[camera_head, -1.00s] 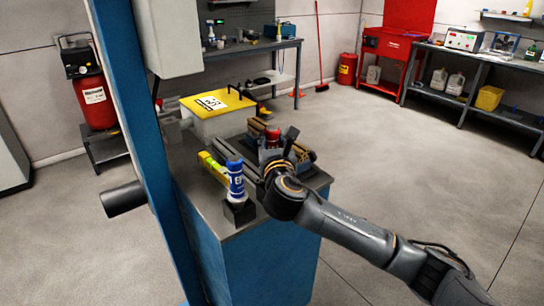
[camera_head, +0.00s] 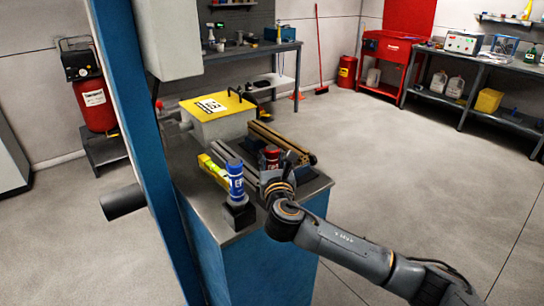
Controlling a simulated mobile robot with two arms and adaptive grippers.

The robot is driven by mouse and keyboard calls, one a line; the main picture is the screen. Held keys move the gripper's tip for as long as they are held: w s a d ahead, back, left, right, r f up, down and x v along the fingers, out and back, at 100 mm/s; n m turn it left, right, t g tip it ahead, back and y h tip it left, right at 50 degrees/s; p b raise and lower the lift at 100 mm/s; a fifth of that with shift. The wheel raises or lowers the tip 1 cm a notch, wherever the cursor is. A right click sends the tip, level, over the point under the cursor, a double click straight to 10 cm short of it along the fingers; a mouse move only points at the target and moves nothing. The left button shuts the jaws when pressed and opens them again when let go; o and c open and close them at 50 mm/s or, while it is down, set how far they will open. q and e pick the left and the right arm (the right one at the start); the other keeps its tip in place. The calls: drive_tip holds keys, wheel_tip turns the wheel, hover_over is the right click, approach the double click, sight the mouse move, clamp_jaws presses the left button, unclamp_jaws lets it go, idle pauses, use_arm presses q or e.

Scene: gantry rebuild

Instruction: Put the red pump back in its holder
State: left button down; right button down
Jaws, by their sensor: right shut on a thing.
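The red pump (camera_head: 271,153) is in my right gripper (camera_head: 275,165), over the rails on the blue-sided bench. The gripper is shut on it, and the fingers and wrist hide its lower part. I cannot tell whether the pump touches anything below. A blue pump-like bottle (camera_head: 236,180) stands upright in a black square holder (camera_head: 239,213) at the near edge of the bench, to the left of my right gripper. I cannot make out an empty holder for the red pump. My left gripper is not in view.
A yellow-lidded grey box (camera_head: 216,125) stands behind the rails (camera_head: 284,140). A yellow bottle-like object (camera_head: 212,170) lies beside the blue bottle. A blue column (camera_head: 131,130) rises at the left of the bench. The floor (camera_head: 400,160) to the right is clear.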

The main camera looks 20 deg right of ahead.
drive_tip(key=c, duration=1)
unclamp_jaws()
drive_tip(key=shift+f, duration=0.45)
drive_tip(key=shift+o, duration=0.2)
drive_tip(key=shift+r, duration=0.65)
drive_tip(key=s+a+b, duration=0.1)
drive_tip(key=s+a, duration=0.1)
drive_tip(key=s, duration=0.9)
drive_tip(key=shift+s+a+r, duration=0.15)
drive_tip(key=shift+s, duration=0.25)
